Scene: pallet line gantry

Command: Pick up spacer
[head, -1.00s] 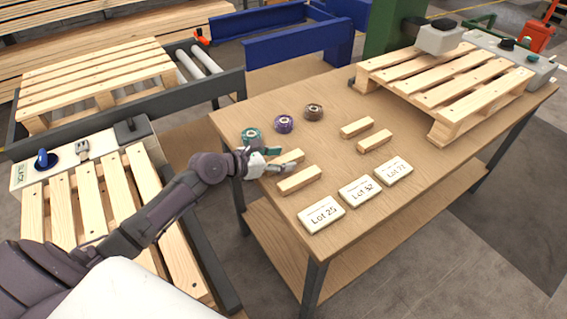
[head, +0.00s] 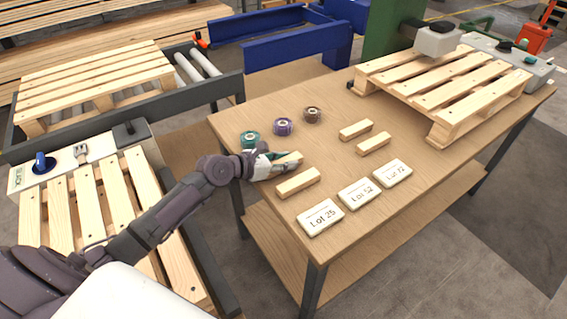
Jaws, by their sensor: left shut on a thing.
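Several light wooden spacers lie on the wooden table. My left gripper (head: 279,163) is shut on the left back spacer (head: 290,157), with its fingers on either side of the block. I cannot tell whether this spacer is lifted off the table. A second spacer (head: 298,182) lies just in front of the gripper. Two more spacers, the upper one (head: 356,130) and the lower one (head: 373,143), lie to the right. My right gripper is not in view.
Teal (head: 249,139), purple (head: 283,126) and brown (head: 312,115) rolls stand behind the gripper on the table (head: 410,218). Plates marked Lot 25 (head: 320,217), Lot 52 (head: 359,194) and a third (head: 392,173) lie in front. A small pallet (head: 440,85) occupies the back right.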

